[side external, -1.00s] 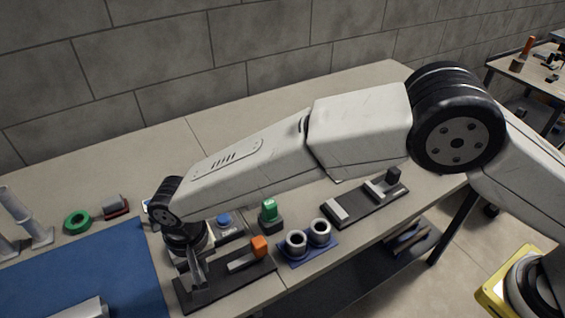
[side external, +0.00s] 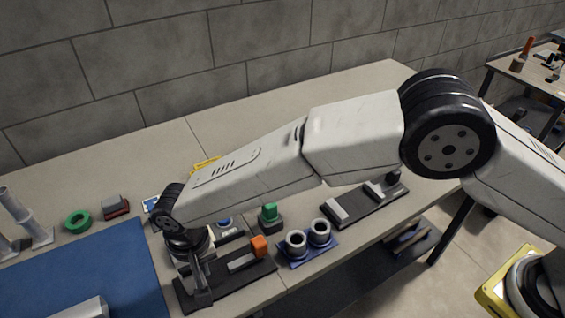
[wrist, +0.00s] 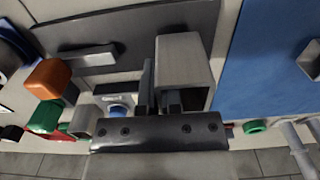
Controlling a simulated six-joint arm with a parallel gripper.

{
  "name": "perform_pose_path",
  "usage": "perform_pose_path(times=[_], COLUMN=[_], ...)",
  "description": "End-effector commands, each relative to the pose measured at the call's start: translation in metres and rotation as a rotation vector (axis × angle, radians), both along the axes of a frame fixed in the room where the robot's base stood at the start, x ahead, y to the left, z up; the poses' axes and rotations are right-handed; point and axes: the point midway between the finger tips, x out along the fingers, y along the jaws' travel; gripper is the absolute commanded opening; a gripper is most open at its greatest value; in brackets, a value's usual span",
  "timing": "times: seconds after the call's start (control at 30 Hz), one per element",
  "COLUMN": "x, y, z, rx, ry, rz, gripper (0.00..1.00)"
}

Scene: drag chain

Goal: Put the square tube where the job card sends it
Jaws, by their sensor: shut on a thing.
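My gripper (wrist: 165,98) is shut on a pale grey square tube (wrist: 185,58), whose open end faces the wrist camera. The fingers sit at the tube's near end, and I cannot tell whether one is inside it. In the side view my gripper (side external: 198,285) points down over the left part of a dark fixture plate (side external: 236,283). The held tube is mostly hidden there by the fingers. A blue-and-white card (side external: 151,204) lies partly behind my wrist. A yellow card (side external: 206,165) lies behind my arm. Neither card is readable.
Close by are a blue-button box (side external: 224,223), a green-topped block (side external: 269,213) and two grey rings on a blue base (side external: 307,250). Another dark fixture (side external: 365,202) is to the right. A blue mat (side external: 110,250) with a grey piece (side external: 85,308) lies left.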

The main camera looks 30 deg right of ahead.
Motion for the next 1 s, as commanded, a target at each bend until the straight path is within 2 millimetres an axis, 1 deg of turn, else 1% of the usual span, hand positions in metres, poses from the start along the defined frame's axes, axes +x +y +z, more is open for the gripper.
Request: perform_pose_path(times=[1.0], x=[0.0], y=[0.0], z=[-0.011], rx=[0.002], ry=[-0.002], rz=[0.0], gripper=[0.0])
